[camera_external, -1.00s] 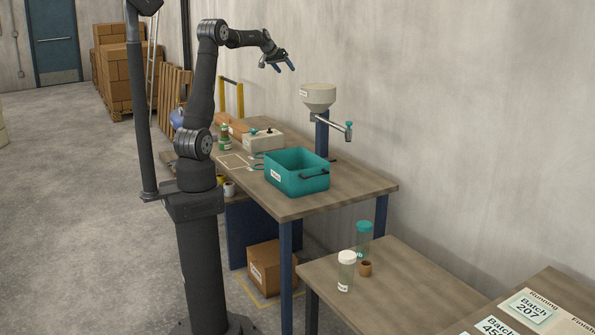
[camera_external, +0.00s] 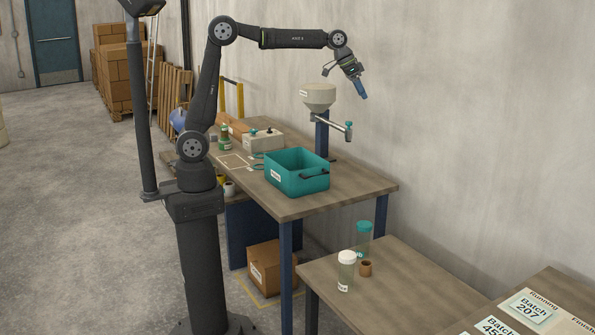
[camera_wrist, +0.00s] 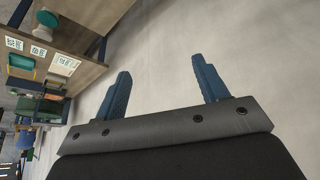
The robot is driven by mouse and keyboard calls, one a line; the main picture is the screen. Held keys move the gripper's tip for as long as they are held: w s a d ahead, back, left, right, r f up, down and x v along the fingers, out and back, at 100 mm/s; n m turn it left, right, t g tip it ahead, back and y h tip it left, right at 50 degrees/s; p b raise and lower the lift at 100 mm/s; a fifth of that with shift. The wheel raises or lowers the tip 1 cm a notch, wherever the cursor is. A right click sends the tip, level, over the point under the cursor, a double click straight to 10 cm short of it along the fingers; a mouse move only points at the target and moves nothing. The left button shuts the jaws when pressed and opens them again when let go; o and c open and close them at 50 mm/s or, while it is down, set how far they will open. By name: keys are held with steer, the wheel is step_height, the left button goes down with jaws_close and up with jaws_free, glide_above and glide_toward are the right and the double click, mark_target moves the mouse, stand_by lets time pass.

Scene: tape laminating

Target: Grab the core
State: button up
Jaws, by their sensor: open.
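A small brown ring-shaped piece, which looks like the core (camera_external: 366,268), stands upright on the lower wooden table in the external view. It is beside two clear jars, one with a white lid (camera_external: 346,270) and one with a teal lid (camera_external: 364,238). My gripper (camera_external: 361,90) is high above the tables, just right of the cream funnel, pointing down and to the right. In the wrist view my gripper (camera_wrist: 161,70) shows two blue fingers spread apart with nothing between them. I cannot make out the core in the wrist view.
A cream funnel (camera_external: 318,96) on a blue post stands on the higher workbench (camera_external: 345,190). A teal bin (camera_external: 298,182) is in front of it. A table with batch cards (camera_external: 530,305) is at lower right. The wall runs close behind the benches.

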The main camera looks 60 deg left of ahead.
steer(key=s+d+m+g, duration=0.2)
steer(key=s+d+m, duration=0.3)
steer(key=s+d, duration=1.15)
glide_toward(365, 263)
steer(key=shift+n, duration=0.3)
steer(key=x, duration=0.4)
steer(key=shift+a+f, duration=0.25)
steer(key=shift+f, duration=0.2)
steer(key=shift+d+x, duration=0.2)
steer(key=shift+x, duration=3.1)
steer(key=shift+w+r, duration=0.1)
steer(key=shift+w, duration=0.1)
steer(key=c, duration=1.1)
